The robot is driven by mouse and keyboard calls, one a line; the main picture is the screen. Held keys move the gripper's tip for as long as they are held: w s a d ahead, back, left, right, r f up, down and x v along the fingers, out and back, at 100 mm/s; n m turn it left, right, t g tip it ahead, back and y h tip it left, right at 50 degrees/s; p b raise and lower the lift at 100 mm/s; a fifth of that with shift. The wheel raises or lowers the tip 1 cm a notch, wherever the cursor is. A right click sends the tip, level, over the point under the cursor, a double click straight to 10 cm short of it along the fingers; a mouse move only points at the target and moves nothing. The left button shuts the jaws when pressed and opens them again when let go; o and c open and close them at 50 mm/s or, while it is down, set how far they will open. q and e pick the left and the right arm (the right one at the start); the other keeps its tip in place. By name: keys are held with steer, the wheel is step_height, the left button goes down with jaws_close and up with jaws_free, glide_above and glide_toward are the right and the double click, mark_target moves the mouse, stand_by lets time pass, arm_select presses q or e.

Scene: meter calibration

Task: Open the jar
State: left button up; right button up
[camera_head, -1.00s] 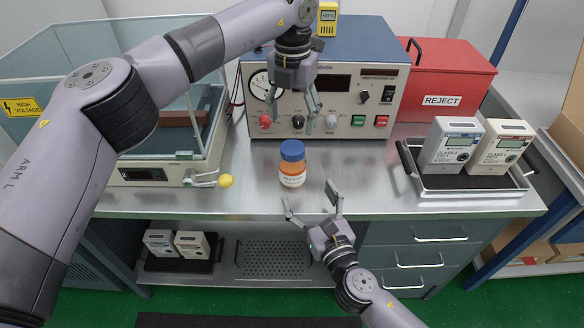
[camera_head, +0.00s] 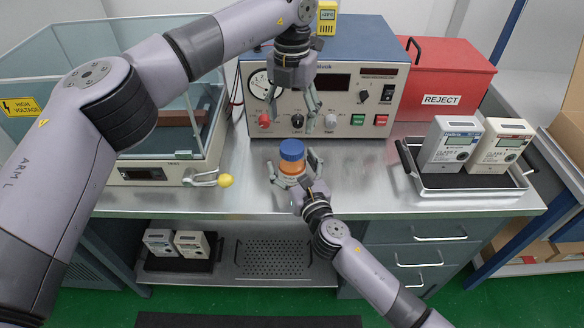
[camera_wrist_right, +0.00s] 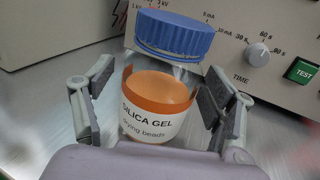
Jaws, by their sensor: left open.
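The jar (camera_head: 292,167) stands upright on the metal bench with its blue lid (camera_head: 291,149) on top. In the right wrist view the jar (camera_wrist_right: 152,112) has a clear neck, orange contents and a white "SILICA GEL" label; the lid (camera_wrist_right: 174,36) is above. My right gripper (camera_head: 292,172) is around the jar's body from the front. Its fingers stand on either side, with gaps visible in the wrist view, so it is open. My left gripper (camera_head: 293,114) is open and empty, pointing down above and behind the jar.
A test instrument (camera_head: 330,95) with knobs and buttons stands right behind the jar. A glass-walled case (camera_head: 150,150) with a yellow-knobbed latch (camera_head: 225,180) is at left. A tray (camera_head: 465,182) with two meters and a red reject box (camera_head: 447,82) are at right.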

mark_target(292, 147)
jaws_close()
arm_select(q)
steer(key=m, duration=1.2)
steer(key=shift+m, duration=0.4)
steer(key=m, duration=0.4)
steer(key=shift+m, duration=0.3)
steer(key=m, duration=1.3)
steer(key=shift+f+m, duration=0.45)
steer(key=shift+m, duration=0.05)
steer(key=shift+f, duration=3.6)
